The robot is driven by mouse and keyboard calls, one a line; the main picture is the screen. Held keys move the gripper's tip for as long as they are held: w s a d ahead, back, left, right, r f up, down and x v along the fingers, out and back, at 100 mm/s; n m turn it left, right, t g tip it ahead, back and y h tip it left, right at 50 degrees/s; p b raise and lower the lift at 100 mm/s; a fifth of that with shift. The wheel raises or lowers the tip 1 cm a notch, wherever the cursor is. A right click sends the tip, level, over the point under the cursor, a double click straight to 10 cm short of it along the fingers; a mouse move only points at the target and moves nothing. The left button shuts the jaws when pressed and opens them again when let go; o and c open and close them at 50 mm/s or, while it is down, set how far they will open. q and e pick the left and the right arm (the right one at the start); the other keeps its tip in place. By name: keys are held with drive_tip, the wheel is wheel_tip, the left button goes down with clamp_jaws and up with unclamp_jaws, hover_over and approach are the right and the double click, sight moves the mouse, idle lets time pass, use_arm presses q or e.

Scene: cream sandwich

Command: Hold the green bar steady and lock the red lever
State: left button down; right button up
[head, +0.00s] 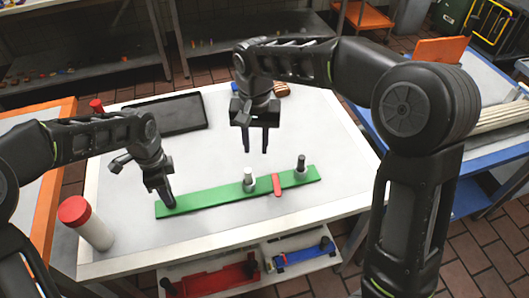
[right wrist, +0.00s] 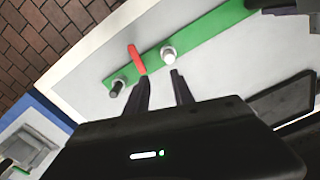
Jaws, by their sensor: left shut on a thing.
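The green bar (head: 215,195) lies across the white table; it also shows in the right wrist view (right wrist: 205,28). The red lever (head: 276,184) lies crosswise on the bar's right half, between a white-topped post (head: 249,180) and a black post (head: 300,165). In the right wrist view the lever (right wrist: 137,60) sits beyond my fingertips. My left gripper (head: 166,203) is shut at the bar's left end; its fingers hide the exact grip. My right gripper (head: 255,150) is open and empty, pointing down above and behind the bar, apart from the lever.
A black tray (head: 165,115) lies at the table's back left. A red-capped white jar (head: 85,222) stands at the front left. Red and blue parts (head: 215,280) lie on a shelf below the front edge. The table right of the bar is clear.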

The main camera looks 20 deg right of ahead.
drive_tip(key=s+d+f+m+y, duration=0.1)
drive_tip(key=d+f+m, duration=0.1)
drive_tip(key=d, duration=0.1)
drive_tip(key=s+d+f+m+g+y, duration=0.1)
drive_tip(key=s+d+f+m+y, duration=0.1)
drive_tip(key=d+m, duration=0.1)
drive_tip(key=s+d+f+m+y, duration=0.1)
drive_tip(key=d+f+m, duration=0.1)
drive_tip(key=d+m, duration=0.1)
drive_tip(key=shift+s+d+g+y, duration=0.15)
drive_tip(key=shift+s+d+g, duration=0.05)
drive_tip(key=shift+d, duration=0.25)
drive_tip(key=shift+s+d+g+y, duration=0.15)
drive_tip(key=shift+d+g, duration=0.05)
drive_tip(key=shift+d, duration=0.25)
clamp_jaws()
drive_tip(key=s+d+f+m+t+y, duration=0.1)
drive_tip(key=s+d+m+t+y, duration=0.1)
drive_tip(key=d+m, duration=0.6)
drive_tip(key=shift+s+d+f+t+y, duration=0.3)
drive_tip(key=shift+d+t+y, duration=0.3)
drive_tip(key=shift+y, duration=0.4)
drive_tip(key=shift+a, duration=0.15)
